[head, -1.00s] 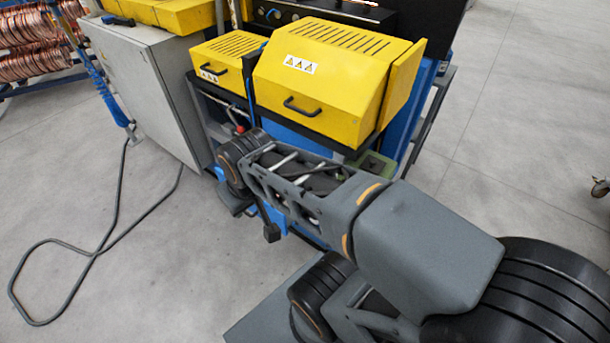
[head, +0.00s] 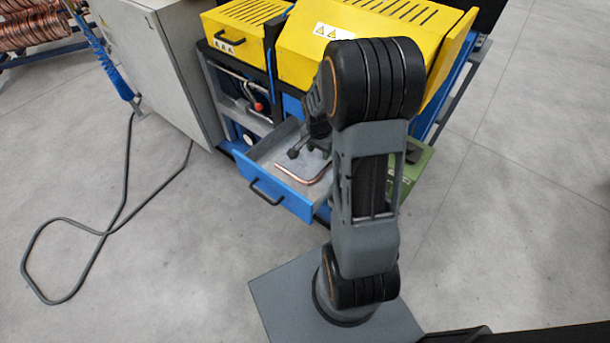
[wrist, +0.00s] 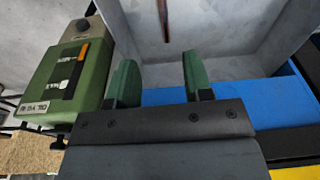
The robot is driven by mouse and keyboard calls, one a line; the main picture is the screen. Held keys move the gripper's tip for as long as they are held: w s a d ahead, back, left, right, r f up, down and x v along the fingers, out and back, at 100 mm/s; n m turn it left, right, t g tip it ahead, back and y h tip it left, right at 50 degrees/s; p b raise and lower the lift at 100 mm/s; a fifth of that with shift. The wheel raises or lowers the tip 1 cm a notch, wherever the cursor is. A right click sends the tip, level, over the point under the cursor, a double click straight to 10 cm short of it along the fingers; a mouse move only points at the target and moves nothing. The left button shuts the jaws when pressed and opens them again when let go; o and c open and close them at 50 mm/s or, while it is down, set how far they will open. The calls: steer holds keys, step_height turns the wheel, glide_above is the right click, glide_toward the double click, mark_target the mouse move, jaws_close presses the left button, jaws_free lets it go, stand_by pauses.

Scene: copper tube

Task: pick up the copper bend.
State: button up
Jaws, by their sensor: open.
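The copper bend (head: 305,181) lies on the floor of an open drawer (head: 282,187) with grey inner walls and a blue front. In the wrist view only one end of the bend (wrist: 164,20) shows, at the top edge, ahead of the jaws. My gripper (wrist: 156,72) is open and empty, its two green fingers apart. It is over the drawer and the bend is not between the fingers. In the head view my arm hides the drawer's right part and most of the gripper.
The drawer is in a blue machine with yellow covers (head: 385,35). A green box (head: 418,165) is right of the drawer and also shows in the wrist view (wrist: 52,85). A grey cabinet (head: 160,75) stands left. A cable (head: 95,230) lies on otherwise open floor.

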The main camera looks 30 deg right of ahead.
glide_above(321, 173)
steer(key=shift+m, duration=0.3)
steer(key=f, duration=0.6)
steer(key=s+f, duration=0.1)
steer(key=f, duration=0.2)
steer(key=shift+a+f, duration=0.35)
steer(key=shift+w+d+f, duration=0.1)
steer(key=shift+w+f, duration=0.1)
steer(key=shift+f, duration=0.7)
steer(key=shift+w+d+f, duration=0.1)
steer(key=shift+w+f, duration=0.05)
steer(key=shift+f, duration=0.7)
steer(key=shift+w+d+f, duration=0.1)
steer(key=shift+w+f, duration=0.1)
steer(key=shift+f, duration=0.7)
jaws_close()
